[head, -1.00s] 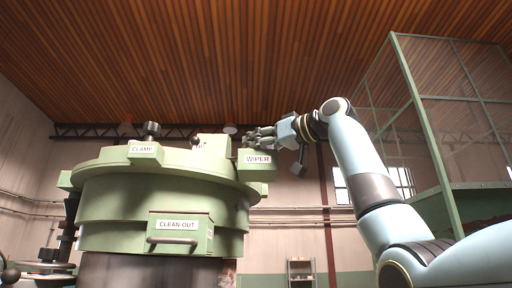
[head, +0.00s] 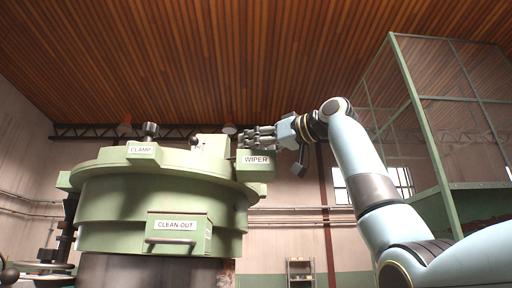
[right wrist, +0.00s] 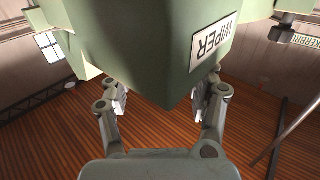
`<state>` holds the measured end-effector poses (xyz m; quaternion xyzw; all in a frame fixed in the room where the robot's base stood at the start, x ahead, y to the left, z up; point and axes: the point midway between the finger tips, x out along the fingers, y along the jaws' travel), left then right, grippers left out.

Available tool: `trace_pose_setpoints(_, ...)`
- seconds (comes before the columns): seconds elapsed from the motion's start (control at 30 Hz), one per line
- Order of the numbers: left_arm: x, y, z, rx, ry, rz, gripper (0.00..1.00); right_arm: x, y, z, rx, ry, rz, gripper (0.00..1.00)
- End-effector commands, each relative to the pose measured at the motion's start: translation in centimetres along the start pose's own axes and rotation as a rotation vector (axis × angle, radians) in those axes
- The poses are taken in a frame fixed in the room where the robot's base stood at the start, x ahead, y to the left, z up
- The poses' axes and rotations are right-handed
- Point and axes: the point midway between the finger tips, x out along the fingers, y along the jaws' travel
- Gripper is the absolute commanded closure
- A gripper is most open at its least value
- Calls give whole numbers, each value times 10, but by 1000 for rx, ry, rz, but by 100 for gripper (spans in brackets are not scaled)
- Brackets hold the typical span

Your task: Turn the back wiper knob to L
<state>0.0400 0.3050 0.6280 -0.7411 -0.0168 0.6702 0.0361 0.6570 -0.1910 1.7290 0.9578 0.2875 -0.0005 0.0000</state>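The green hopper (head: 160,190) stands left of centre in the head view. Its box labelled WIPER (head: 256,168) juts out at the upper right. My right gripper (head: 248,139) is just above this box, its fingers pointing left. In the right wrist view the fingers of my right gripper (right wrist: 162,98) are spread apart, with a corner of the green WIPER box (right wrist: 140,45) showing between them. I see nothing gripped. The wiper knob cannot be made out in either view. My left gripper is not in view.
A box labelled CLAMP (head: 142,152) with a black knob (head: 151,129) above it sits on the hopper's left. A CLEAN-OUT box (head: 178,236) with a handle is on its front. A green mesh enclosure (head: 440,130) stands at the right, behind my right arm.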

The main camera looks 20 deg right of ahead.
Motion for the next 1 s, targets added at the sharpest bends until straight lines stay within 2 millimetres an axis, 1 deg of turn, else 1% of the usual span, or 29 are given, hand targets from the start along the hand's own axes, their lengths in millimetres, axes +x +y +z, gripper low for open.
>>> trace_pose_setpoints(0.23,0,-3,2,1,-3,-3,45,-1,0,-1,0,1,1,40)
trace_pose_setpoints(0.33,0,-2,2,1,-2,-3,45,-9,1,-1,-1,2,3,40)
trace_pose_setpoints(0.47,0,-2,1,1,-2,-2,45,-33,2,0,-5,2,5,40)
trace_pose_setpoints(0.7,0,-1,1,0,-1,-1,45,-87,2,0,-4,0,5,40)
trace_pose_setpoints(0.83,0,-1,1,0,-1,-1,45,-107,2,0,-2,1,5,40)
trace_pose_setpoints(0.9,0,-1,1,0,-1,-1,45,-114,2,0,-2,1,4,40)
trace_pose_setpoints(1.0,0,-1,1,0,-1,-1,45,-119,0,0,0,0,1,40)
